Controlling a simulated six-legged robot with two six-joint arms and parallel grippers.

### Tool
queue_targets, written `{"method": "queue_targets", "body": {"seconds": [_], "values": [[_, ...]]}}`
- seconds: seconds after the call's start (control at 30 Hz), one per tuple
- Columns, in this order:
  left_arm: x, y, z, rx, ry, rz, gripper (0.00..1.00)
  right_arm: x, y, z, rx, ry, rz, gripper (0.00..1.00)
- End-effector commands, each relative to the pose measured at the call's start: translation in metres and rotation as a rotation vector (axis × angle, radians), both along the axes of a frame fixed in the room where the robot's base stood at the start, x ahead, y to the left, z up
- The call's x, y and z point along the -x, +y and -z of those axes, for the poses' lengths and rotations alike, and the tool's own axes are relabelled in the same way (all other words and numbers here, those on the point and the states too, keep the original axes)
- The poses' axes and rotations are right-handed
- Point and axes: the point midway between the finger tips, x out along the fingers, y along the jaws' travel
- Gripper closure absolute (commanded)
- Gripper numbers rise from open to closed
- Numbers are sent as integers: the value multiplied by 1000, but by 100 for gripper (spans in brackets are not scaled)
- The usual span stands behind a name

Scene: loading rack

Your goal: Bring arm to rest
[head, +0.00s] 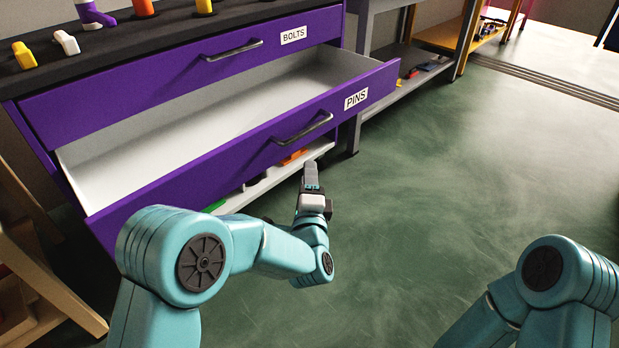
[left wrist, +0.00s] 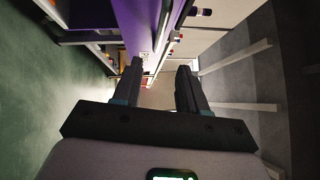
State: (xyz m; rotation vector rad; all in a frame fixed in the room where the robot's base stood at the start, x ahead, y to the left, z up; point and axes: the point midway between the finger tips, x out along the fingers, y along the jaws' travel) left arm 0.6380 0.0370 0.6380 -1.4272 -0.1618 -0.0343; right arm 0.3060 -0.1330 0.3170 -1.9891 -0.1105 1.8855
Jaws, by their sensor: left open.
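My left arm comes in from the left in the head view, and my left gripper (head: 311,176) is just in front of the open drawer marked PINS (head: 232,163). It sits below and beside the drawer's handle (head: 303,128), apart from it as far as I can tell. In the left wrist view my left gripper (left wrist: 160,88) has its two dark fingers spread, with nothing between them. My right arm (head: 540,295) shows at the lower right of the head view, but its gripper is out of the picture.
The PINS drawer is pulled out and looks empty inside. Above it the drawer marked BOLTS (head: 190,75) is shut. Several small items stand on the dark top (head: 100,48). A grey shelf rack (head: 415,62) stands behind. The green floor (head: 460,190) to the right is clear.

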Motion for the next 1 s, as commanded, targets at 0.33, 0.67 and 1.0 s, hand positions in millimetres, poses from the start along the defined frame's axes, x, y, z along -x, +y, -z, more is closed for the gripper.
{"method": "queue_targets", "body": {"seconds": [0.33,0.67,1.0], "values": [[-11,45,17,-1,30,-77,58,0,0,0,0,0,0,57],[77,170,217,381,592,-139,58,0,0,0,0,0,0,57],[269,120,318,1417,1206,-538,58,0,0,0,0,0,0,57]]}}
